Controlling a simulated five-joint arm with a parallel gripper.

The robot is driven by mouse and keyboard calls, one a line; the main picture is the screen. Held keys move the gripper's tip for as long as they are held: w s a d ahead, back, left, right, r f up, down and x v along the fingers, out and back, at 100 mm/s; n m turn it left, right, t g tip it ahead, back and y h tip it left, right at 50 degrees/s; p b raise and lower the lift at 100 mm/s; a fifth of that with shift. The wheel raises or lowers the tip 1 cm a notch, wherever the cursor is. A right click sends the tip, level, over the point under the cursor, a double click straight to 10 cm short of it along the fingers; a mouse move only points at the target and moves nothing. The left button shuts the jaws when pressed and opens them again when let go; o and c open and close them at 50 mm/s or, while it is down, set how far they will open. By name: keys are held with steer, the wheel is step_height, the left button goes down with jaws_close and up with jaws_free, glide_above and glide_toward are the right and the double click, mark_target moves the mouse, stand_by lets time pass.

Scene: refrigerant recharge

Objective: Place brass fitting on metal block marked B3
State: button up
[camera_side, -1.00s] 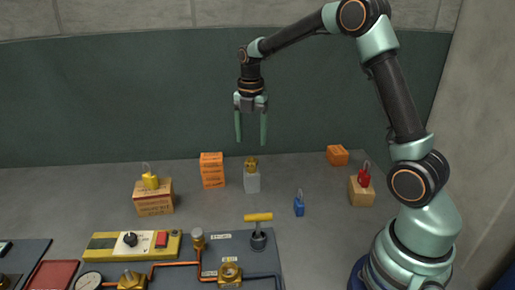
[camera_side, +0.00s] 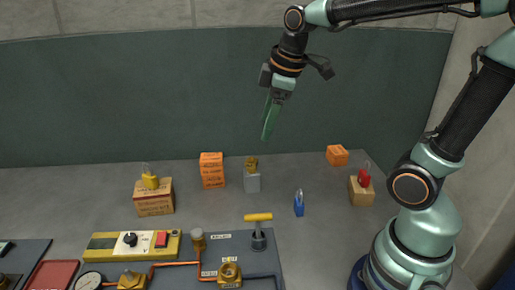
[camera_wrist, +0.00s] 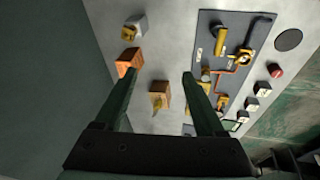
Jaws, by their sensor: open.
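The brass fitting (camera_side: 251,162) sits on top of a small grey metal block (camera_side: 252,184), which stands on the table near the back wall. In the wrist view the fitting (camera_wrist: 130,33) shows beside the grey block (camera_wrist: 140,23) at the upper left. I cannot read any B3 mark on the block. My gripper (camera_side: 267,137) is in the air above the block, apart from it and tilted. Its fingers overlap in the side view. In the wrist view my gripper (camera_wrist: 160,76) is open, with nothing held between its fingers.
A carton (camera_side: 154,204) bears a yellow padlock (camera_side: 150,182). A blue padlock (camera_side: 299,204) and a box with a red padlock (camera_side: 364,178) are to the right. A panel with a yellow-handled valve (camera_side: 258,217) lies in front.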

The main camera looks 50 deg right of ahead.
steer(key=s+a+f+m+t, duration=0.1)
steer(key=s+a+m, duration=0.1)
steer(key=s+m, duration=0.3)
steer(key=shift+s+a+f+m+t, duration=0.25)
steer(key=shift+s+f+m+t, duration=0.15)
steer(key=shift+m, duration=0.9)
steer(key=shift+r, duration=0.1)
